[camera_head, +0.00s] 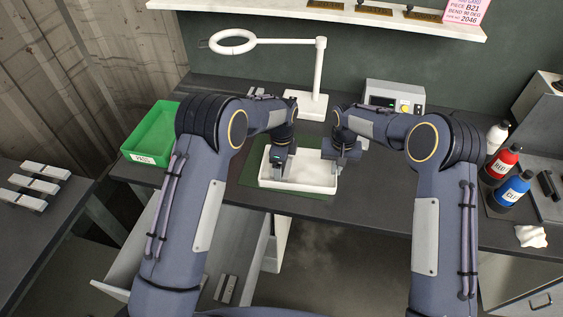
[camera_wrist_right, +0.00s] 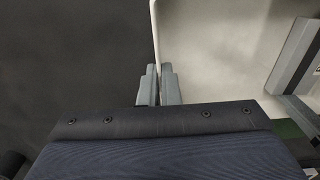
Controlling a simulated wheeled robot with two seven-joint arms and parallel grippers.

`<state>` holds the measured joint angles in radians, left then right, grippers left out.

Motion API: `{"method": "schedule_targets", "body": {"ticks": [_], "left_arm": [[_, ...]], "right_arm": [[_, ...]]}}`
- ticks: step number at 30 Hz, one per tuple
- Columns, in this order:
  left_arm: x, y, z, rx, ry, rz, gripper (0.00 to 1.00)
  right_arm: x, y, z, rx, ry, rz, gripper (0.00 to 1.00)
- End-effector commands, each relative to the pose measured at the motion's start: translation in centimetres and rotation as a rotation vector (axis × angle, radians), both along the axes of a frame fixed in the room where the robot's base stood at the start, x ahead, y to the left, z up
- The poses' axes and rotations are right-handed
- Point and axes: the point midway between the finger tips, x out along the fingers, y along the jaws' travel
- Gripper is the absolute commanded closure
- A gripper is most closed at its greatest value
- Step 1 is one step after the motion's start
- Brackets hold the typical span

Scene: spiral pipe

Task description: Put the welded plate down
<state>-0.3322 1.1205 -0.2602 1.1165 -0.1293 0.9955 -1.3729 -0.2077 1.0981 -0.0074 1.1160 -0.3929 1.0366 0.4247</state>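A shallow white tray (camera_head: 312,188) is over the green mat (camera_head: 252,176) in the middle of the bench; I cannot tell if it touches the mat. No separate welded plate can be made out. My right gripper (camera_head: 330,165) is at the tray's right side. In the right wrist view its fingers (camera_wrist_right: 158,86) straddle the thin tray wall (camera_wrist_right: 155,30), close together on it. My left gripper (camera_head: 278,172) points down over the tray's left part. Its fingertips are small and dark, and what is between them cannot be told.
A green bin (camera_head: 152,136) stands left of the arms. A ring lamp (camera_head: 318,75) and a control box (camera_head: 396,95) stand behind. Red (camera_head: 501,164) and blue (camera_head: 512,189) bottles stand right. A side table (camera_head: 22,225) with several metal pieces is at left.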

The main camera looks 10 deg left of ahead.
Motion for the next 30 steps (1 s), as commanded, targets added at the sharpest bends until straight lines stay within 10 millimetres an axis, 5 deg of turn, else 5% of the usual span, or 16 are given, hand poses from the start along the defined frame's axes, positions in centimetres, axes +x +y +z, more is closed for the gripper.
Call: {"method": "schedule_targets", "body": {"ticks": [1, 2, 5, 16, 30], "left_arm": [[0.0, 0.0, -0.1, -0.001, -0.002, 0.0, 0.62], [0.0, 0.0, -0.2, 0.0, 0.001, 0.0, 0.14], [0.0, 0.0, -0.2, 0.0, 0.001, 0.0, 0.01], [0.1, 0.0, 1.0, -0.001, -0.002, 0.0, 0.0], [0.0, 0.0, 10.1, 0.0, -0.002, 0.0, 0.0]], "right_arm": [[0.0, 0.0, 0.0, 0.0, -0.001, 0.0, 1.0], [0.0, 0.0, 0.0, 0.0, -0.001, 0.0, 1.0], [0.0, 0.0, 0.0, 0.0, -0.001, 0.0, 1.0], [0.0, 0.0, 0.1, 0.0, -0.001, 0.0, 1.0], [0.0, 0.0, 0.1, 0.001, -0.001, 0.0, 1.0]]}}
